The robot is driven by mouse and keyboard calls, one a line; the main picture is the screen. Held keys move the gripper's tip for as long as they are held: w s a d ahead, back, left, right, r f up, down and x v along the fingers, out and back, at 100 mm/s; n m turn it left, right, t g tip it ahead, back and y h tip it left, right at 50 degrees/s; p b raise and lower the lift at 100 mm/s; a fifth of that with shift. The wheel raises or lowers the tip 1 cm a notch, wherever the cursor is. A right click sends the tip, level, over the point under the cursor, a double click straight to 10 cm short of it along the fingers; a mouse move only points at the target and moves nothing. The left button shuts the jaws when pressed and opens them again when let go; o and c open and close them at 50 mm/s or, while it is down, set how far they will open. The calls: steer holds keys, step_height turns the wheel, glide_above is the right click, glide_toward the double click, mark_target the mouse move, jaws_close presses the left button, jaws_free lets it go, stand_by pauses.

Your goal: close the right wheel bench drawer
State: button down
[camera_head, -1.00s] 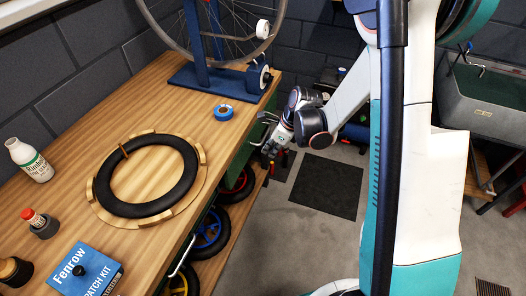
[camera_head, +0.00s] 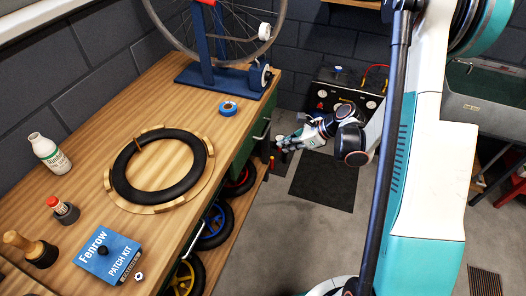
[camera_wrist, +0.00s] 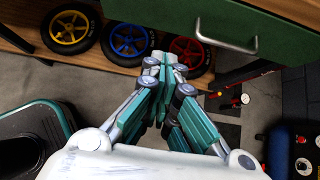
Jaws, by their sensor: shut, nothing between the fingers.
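The right wheel bench drawer shows as a green front below the bench top's right end in the head view (camera_head: 245,146). Its green front (camera_wrist: 170,14) and silver bar handle (camera_wrist: 226,40) are larger in the wrist view. The head view does not show clearly whether the drawer sits flush. My gripper (camera_head: 279,142) is just right of the drawer front in the head view. In the wrist view my gripper (camera_wrist: 164,60) has its fingers together and empty, below and left of the handle, apart from it.
The wooden bench top (camera_head: 190,110) carries a black tyre (camera_head: 160,165), a blue tape roll (camera_head: 228,108) and a wheel stand (camera_head: 215,78). Small wheels (camera_head: 215,225) lie on the low shelf. A black cabinet (camera_head: 345,98) stands behind my arm. Floor right of the bench is open around a dark mat (camera_head: 323,181).

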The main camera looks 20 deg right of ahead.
steer(key=shift+w+a+r+b+x, duration=0.3)
steer(key=shift+b+x, duration=0.55)
steer(key=shift+x, duration=1.25)
steer(key=shift+w+a+r+b+x, duration=0.1)
steer(key=shift+a+r+b+x, duration=0.2)
steer(key=shift+b+x, duration=1.15)
steer(key=shift+w+a+r+b+x, duration=0.2)
steer(key=shift+r+x, duration=0.2)
steer(key=shift+x, duration=2.35)
steer(key=shift+w+a, duration=0.1)
